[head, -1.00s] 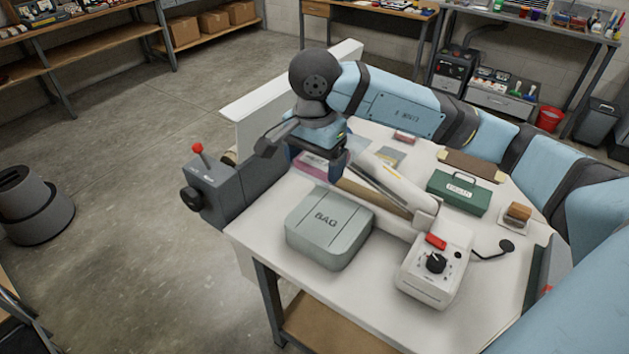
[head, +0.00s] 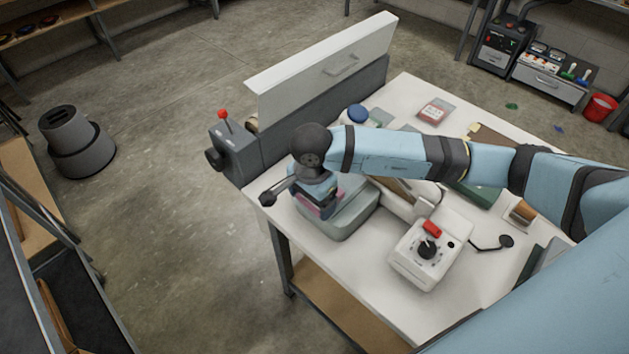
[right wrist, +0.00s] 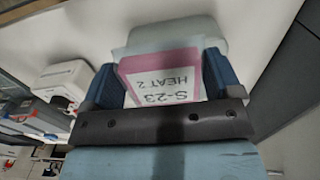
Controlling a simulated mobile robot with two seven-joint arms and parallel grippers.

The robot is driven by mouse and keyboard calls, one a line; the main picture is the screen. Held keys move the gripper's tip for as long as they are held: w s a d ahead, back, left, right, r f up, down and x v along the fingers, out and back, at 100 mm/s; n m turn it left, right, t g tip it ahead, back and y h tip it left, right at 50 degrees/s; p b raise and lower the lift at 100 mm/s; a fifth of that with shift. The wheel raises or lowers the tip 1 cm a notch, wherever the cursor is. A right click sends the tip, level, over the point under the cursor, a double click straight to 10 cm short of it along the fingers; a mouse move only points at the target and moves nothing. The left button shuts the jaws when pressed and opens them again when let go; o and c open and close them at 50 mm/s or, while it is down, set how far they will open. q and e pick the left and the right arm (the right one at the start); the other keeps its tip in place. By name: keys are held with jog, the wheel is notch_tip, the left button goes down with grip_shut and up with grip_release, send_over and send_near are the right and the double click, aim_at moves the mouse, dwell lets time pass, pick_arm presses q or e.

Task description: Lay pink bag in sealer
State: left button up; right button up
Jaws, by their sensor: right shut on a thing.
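The pink bag (head: 306,208) is in my right gripper (head: 318,203), partly hidden by it in the head view. In the right wrist view the pink bag (right wrist: 162,72) sits between the two blue fingers and bears the label "S-23 HEAT 2". The gripper is shut on it, over the left part of the grey-green box (head: 346,220). The sealer (head: 408,263) is the white machine with a red button and a dial, to the right of the box. My right arm hides most of its long bar. My left gripper is not in view.
A grey machine with a red-knobbed lever (head: 236,150) and a long white panel (head: 330,65) stand along the table's left and back side. A green case (head: 478,193) is partly behind my arm. The table's front left corner is close to the gripper.

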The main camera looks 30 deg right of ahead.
aim_at(343, 178)
jog(key=shift+w+d+f, duration=0.2)
jog(key=shift+d+f, duration=0.15)
jog(key=shift+d, duration=0.2)
jog(key=shift+w+d+f, duration=0.2)
jog(key=shift+d+f, duration=0.15)
jog(key=shift+d, duration=0.15)
jog(key=d+f+b, duration=0.1)
jog(key=w+d, duration=0.1)
jog(key=shift+d+f+b, duration=0.35)
jog(key=shift+f, duration=0.05)
jog(key=d, duration=0.1)
jog(key=d+b, duration=0.1)
jog(key=w+d+f+b, duration=0.1)
jog(key=shift+w+d+f+b, duration=0.1)
jog(key=shift+w+d+b, duration=0.1)
jog(key=shift+d+b, duration=0.25)
jog(key=shift+w+d+f+b, duration=0.15)
jog(key=shift+d+b, duration=0.1)
jog(key=shift+d, duration=0.35)
jog(key=shift+f+b, duration=0.5)
jog(key=shift+b, duration=0.05)
jog(key=o, duration=0.8)
jog(key=shift+r, duration=0.1)
